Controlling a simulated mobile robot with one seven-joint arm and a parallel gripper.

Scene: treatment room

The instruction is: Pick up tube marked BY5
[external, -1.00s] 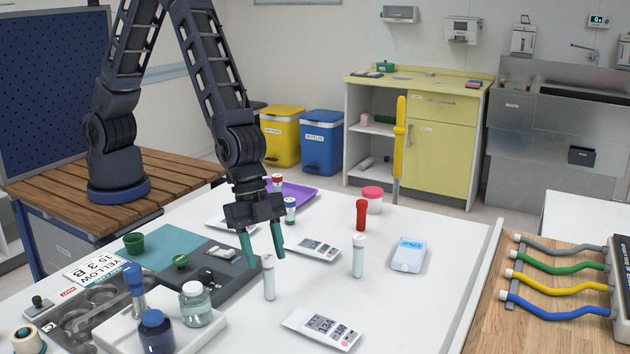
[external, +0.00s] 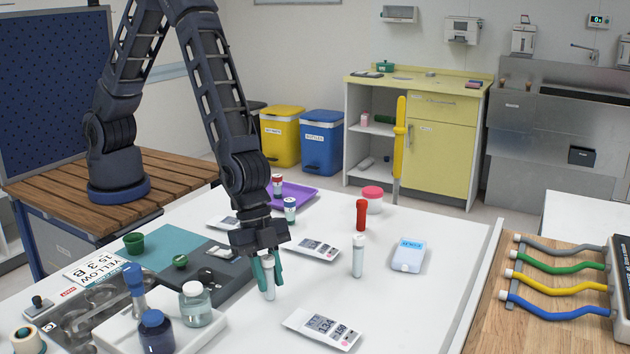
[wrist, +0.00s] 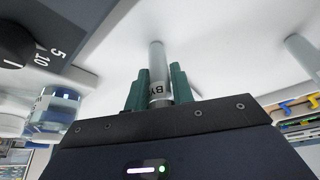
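A pale white tube (external: 269,291) stands upright on the white table. In the wrist view the tube (wrist: 157,60) has a label whose visible letters read "BY"; the rest of the label is hidden. My gripper (external: 268,278) points down with its green fingers on both sides of this tube.
A red tube (external: 361,214) and tubes with coloured caps (external: 290,209) stand farther back. A white display device (external: 322,329) lies in front of my gripper. A glass jar (external: 195,304) and a blue bottle (external: 156,332) stand to the left. The table's right side is mostly clear.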

